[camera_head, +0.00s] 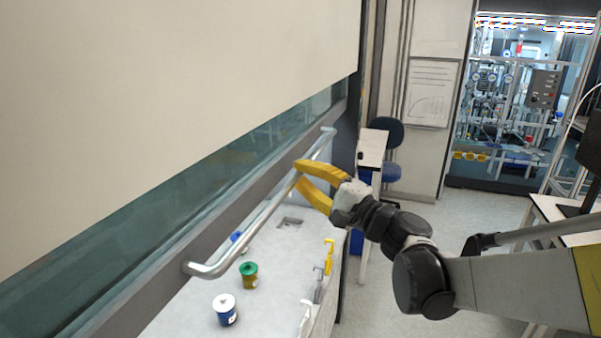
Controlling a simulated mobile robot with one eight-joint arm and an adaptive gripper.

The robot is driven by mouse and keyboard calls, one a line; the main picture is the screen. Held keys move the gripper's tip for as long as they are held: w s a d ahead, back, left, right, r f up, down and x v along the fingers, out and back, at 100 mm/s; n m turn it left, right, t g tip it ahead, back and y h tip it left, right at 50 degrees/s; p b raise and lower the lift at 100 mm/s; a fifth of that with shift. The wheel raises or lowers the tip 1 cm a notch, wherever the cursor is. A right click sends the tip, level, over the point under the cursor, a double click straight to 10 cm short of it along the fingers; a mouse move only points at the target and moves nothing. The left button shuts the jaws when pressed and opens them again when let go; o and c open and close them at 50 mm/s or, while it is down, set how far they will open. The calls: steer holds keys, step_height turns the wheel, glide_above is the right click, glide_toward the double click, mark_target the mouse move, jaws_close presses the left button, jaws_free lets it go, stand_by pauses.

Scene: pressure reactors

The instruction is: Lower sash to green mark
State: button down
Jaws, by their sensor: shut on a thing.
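The fume hood sash has a glass pane (140,215) and a dark grey lower frame (215,212). A long metal bar handle (250,228) runs along the frame. My gripper (299,175) has yellow fingers and is shut on the bar handle, toward its far end. The fingers partly hide the bar there. The sash's lower edge is above the white work surface (180,300), with an open gap below it. I cannot make out a green mark on the hood's side frame.
On the work surface stand a green-lidded jar (249,274) and a white-lidded blue jar (226,309); a small blue item (237,238) is farther back. Yellow and grey valve handles (328,257) line the front edge. A blue chair (386,150) stands beyond. Floor at right is partly clear.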

step_height(320, 180, down, 18)
steer(key=b, duration=1.3)
steer(key=shift+f, duration=0.25)
steer(key=c, duration=1.4)
jaws_free()
steer(key=shift+w+a, duration=0.1)
steer(key=v, duration=1.2)
